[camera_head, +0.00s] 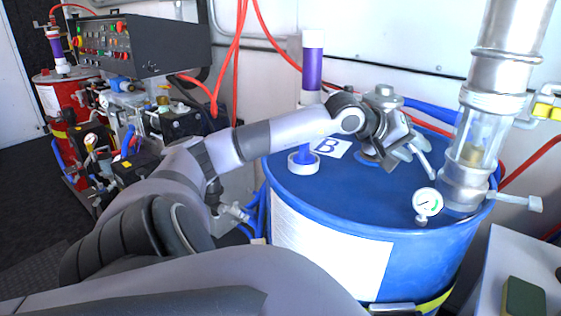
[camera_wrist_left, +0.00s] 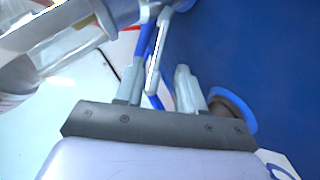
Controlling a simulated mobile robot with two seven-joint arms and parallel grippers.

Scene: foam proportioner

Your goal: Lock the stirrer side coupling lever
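A blue drum (camera_head: 350,215) marked B carries an upright metal pipe coupling (camera_head: 464,188) with a clear section at its right side. A pale lever (camera_wrist_left: 154,65) hangs from the coupling in the left wrist view and reaches between my left fingers. My left gripper (camera_wrist_left: 158,88) is open, with a finger on either side of the lever and visible gaps. In the head view my left gripper (camera_head: 408,157) is above the drum lid, left of the coupling. Another lever (camera_head: 515,200) sticks out to the right at the coupling's base. My right gripper is not in view.
A pressure gauge (camera_head: 427,203) stands at the lid's front edge, close below my left gripper. A purple-and-white column (camera_head: 312,70) rises at the lid's left. A control box (camera_head: 140,45) and red drum (camera_head: 60,100) stand at left. Red and blue hoses run behind.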

